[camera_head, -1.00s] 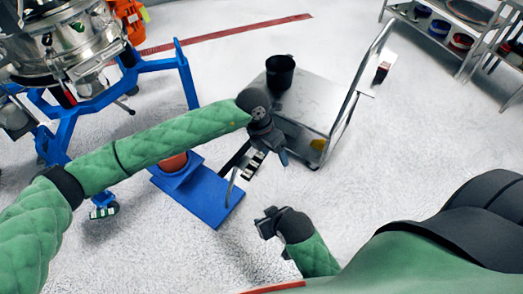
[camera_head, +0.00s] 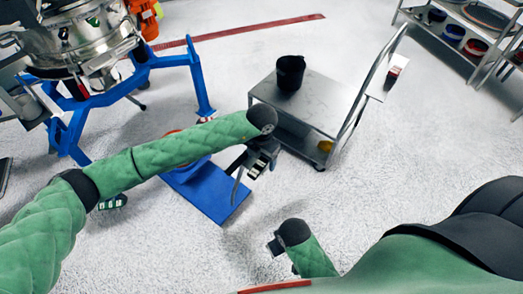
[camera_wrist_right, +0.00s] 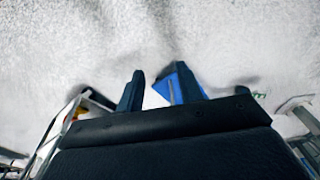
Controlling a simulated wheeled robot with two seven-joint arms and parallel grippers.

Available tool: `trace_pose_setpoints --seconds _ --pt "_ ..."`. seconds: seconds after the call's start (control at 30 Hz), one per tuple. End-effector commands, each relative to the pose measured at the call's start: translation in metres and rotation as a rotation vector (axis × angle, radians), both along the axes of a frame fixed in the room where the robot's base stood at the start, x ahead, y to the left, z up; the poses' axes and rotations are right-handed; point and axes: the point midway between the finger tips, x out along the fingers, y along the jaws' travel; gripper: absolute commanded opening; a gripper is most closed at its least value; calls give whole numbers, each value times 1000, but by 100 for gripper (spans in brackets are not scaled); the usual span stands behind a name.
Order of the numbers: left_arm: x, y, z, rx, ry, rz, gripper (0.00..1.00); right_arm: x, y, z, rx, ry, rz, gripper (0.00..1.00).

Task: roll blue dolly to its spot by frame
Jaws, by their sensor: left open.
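The blue dolly (camera_head: 215,195) is a flat blue plate on the floor in the middle of the head view. My left forearm hides its far part and most of a reddish-orange thing there. The frame (camera_head: 205,105) is the blue tubular stand under the steel sifter at the left, behind the dolly. My left gripper (camera_head: 248,174) is open and empty above the dolly's right corner; I cannot tell whether it touches it. My right gripper (camera_head: 273,246) is low, below and right of the dolly. In the wrist view its fingers (camera_wrist_right: 160,92) are apart, with a blue patch beyond them.
A steel cart (camera_head: 318,100) with a black bucket (camera_head: 290,72) stands just behind and right of my left gripper. A shelf (camera_head: 455,45) with several containers is at the far right. A red line (camera_head: 240,32) crosses the back floor.

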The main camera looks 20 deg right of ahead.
Motion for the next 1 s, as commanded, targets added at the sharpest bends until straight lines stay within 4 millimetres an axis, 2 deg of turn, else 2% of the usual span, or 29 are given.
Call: trace_pose_setpoints --seconds 0.1,0.3,0.7,1.0 --pt "0 0 -11 0 2 0 71 1 0 -15 -2 3 0 36" --pt "0 0 -26 1 1 0 71 3 0 -32 -5 2 1 36" --pt "0 0 -30 -1 0 -1 69 3 -1 -39 -6 2 1 36" --pt "0 0 -30 -1 -1 -1 10 4 -1 -38 -6 1 1 36"
